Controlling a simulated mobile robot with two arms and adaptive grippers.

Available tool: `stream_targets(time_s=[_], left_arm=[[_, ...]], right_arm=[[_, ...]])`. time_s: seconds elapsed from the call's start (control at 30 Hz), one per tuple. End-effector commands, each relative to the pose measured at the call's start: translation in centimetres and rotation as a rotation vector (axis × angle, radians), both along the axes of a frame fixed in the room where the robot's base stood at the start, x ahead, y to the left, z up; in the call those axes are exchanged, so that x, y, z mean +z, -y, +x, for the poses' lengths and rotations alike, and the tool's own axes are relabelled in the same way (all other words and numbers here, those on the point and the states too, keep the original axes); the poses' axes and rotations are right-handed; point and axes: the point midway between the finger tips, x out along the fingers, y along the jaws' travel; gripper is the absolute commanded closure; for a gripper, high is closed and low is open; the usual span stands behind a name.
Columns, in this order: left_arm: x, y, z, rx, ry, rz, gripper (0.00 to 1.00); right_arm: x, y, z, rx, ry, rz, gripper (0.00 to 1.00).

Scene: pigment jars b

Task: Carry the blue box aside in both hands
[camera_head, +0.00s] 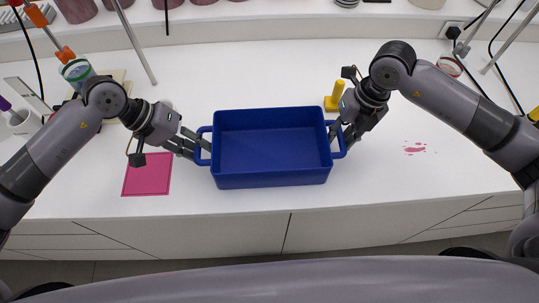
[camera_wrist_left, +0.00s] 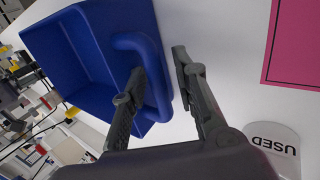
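The blue box (camera_head: 272,148) is an empty, open-topped tub with a loop handle at each end. It appears to rest level on the white counter. My left gripper (camera_head: 199,148) is at the left handle (camera_head: 203,158). In the left wrist view, its fingers (camera_wrist_left: 160,62) are apart, one on each side of the handle's bar (camera_wrist_left: 152,60), with a gap showing between the bar and the right finger. My right gripper (camera_head: 338,136) is at the right handle (camera_head: 341,146); its fingers are partly hidden by the handle, and their closure is unclear.
A pink mat (camera_head: 147,178) lies left of the box, and a yellow object (camera_head: 336,94) stands behind its right end. Pink splashes (camera_head: 415,149) mark the right counter. The counter behind the box is clear.

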Motion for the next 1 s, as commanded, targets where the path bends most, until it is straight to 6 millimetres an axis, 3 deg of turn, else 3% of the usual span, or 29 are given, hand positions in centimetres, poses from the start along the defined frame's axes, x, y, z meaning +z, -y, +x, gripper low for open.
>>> stream_targets(time_s=[0.37, 0.8, 1.0], left_arm=[[0.4, -0.1, 0.0, -0.001, 0.002, -0.002, 0.68], [5.4, -3.6, 0.2, 0.000, 0.002, 0.000, 0.68], [6.6, -4.4, 0.1, -0.001, 0.001, -0.001, 0.68]], right_arm=[[0.0, -0.1, 0.0, 0.002, 0.000, 0.003, 0.68], [0.0, -0.1, 0.0, 0.002, 0.000, 0.003, 0.68], [0.2, -0.1, 0.0, 0.002, 0.000, 0.003, 0.68]])
